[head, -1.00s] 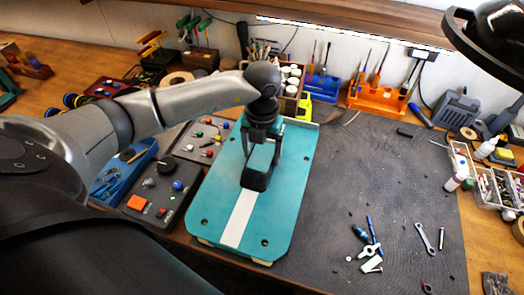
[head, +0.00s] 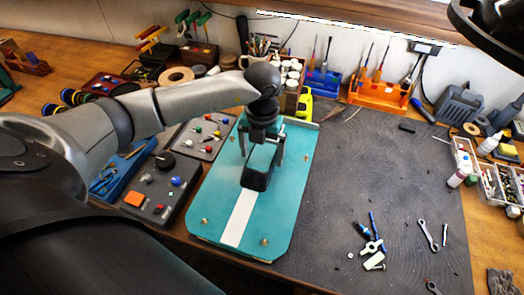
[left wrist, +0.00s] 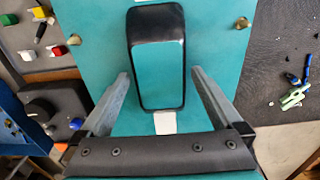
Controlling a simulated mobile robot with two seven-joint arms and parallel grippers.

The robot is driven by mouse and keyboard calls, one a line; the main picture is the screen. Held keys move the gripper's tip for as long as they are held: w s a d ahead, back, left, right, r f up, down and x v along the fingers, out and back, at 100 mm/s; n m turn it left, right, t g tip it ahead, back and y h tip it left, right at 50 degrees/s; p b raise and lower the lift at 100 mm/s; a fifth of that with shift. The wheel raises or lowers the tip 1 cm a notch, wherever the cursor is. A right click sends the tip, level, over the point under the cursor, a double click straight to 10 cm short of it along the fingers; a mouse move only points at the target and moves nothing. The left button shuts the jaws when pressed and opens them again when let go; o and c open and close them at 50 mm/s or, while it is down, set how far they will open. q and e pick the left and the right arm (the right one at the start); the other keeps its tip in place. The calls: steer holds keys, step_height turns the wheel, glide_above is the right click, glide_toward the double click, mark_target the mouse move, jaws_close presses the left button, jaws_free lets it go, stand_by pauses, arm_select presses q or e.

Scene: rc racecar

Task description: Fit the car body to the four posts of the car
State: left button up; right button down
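The teal car body (head: 275,207) with a white stripe lies flat on the dark mat, with its black-rimmed cabin (head: 256,179) in the middle. Brass post tops show at its near corners, the near left post (head: 205,221) and the near right post (head: 264,241). In the left wrist view, post tops also show on the left (left wrist: 73,39) and right (left wrist: 242,23). My left gripper (head: 263,160) is over the cabin, fingers spread on either side. In the left wrist view the left gripper (left wrist: 159,75) has small gaps to the cabin (left wrist: 181,60). My right gripper is not in view.
Control boxes (head: 150,192) stand close left of the body. A wrench (head: 427,235), blue tools and small parts lie on the mat (head: 340,190) to the right. Tool racks (head: 380,97) line the back wall. A dark rounded object (head: 495,30) hangs at top right.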

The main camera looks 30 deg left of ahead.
arm_select(q)
steer(key=shift+r, duration=0.1)
step_height(320, 180, up, 15)
stand_by(0.6)
stand_by(0.6)
